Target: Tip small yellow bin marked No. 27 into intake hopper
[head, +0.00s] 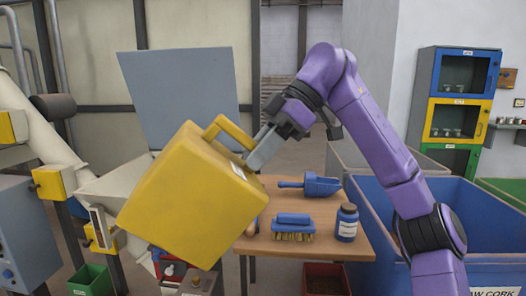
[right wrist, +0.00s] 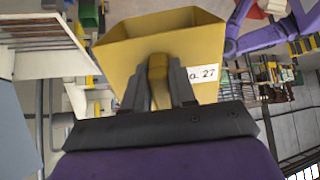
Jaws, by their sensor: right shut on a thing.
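The yellow bin (head: 190,195) is held up and tilted in the head view, in front of and partly hiding the pale intake hopper (head: 115,183). Its label shows "a. 27" in part in the right wrist view (right wrist: 203,73). My right gripper (head: 252,150) is shut on the bin's handle, which also shows between the fingers in the right wrist view (right wrist: 158,75). The bin's mouth faces away from the head camera, and its contents cannot be made out. A pale, barred opening (right wrist: 40,50), seemingly the hopper, lies left of the bin in the right wrist view. My left gripper is not in view.
A grey panel (head: 185,95) stands upright behind the bin. A wooden table (head: 310,215) holds a blue scoop (head: 312,184), a blue brush (head: 293,227) and a dark jar (head: 346,222). A large blue container (head: 485,225) stands at right. A green box (head: 90,281) sits low left.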

